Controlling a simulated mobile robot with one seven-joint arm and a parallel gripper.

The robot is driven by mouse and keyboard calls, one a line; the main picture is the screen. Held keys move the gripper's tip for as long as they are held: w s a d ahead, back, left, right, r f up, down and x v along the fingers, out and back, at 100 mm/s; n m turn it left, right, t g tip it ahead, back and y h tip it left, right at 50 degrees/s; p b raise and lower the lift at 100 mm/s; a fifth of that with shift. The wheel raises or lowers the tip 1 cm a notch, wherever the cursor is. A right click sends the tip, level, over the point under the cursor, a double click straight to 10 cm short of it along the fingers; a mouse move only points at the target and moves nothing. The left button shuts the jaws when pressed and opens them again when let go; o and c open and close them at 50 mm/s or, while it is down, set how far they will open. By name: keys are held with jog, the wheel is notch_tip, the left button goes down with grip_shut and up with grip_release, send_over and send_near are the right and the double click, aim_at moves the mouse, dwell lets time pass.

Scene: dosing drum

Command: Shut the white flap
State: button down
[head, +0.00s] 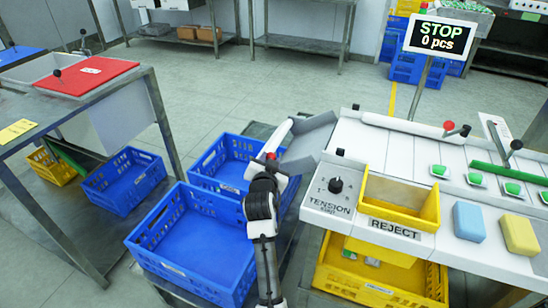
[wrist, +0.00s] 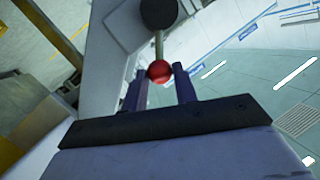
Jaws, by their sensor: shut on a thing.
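A red ball knob (wrist: 159,72) on a thin metal stem sits between the two fingers of my gripper (wrist: 160,90) in the wrist view. The stem comes from a black round boss on a pale panel. In the head view my gripper (head: 270,163) is at the lower end of a narrow white flap (head: 279,137), by the red knob (head: 271,156). The flap stands slanted beside the grey chute (head: 308,138) at the left end of the white conveyor line. My gripper is shut on the knob. My arm hides part of the area below the flap.
Blue crates (head: 203,235) stand below and left of my arm. A tension dial (head: 336,185) and a yellow reject bin (head: 398,203) are right of it. Another red knob (head: 448,125) is on the conveyor line. A sign (head: 440,37) reads STOP 0 pcs.

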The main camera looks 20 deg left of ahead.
jog(key=shift+w+a+r+n+g+h+p, duration=0.2)
jog(key=shift+a+n+h+p, duration=0.25)
jog(key=shift+a+n+p, duration=0.35)
jog(key=shift+s+a+r+n+g+h+p, duration=0.15)
jog(key=shift+a+r+n+h+p, duration=0.2)
jog(key=shift+a+n+h+p, duration=0.45)
jog(key=shift+w+a+r+n+g+h+p, duration=0.2)
jog(key=shift+a+n+p, duration=0.3)
jog(key=shift+n, duration=0.5)
jog(key=shift+s+a, duration=0.1)
jog(key=shift+s, duration=0.05)
jog(key=c, duration=1.1)
grip_release()
jog(key=shift+s, duration=0.1)
jog(key=b+v, duration=0.3)
jog(key=v, duration=1)
jog(key=shift+s, duration=0.3)
jog(key=shift+r, duration=0.1)
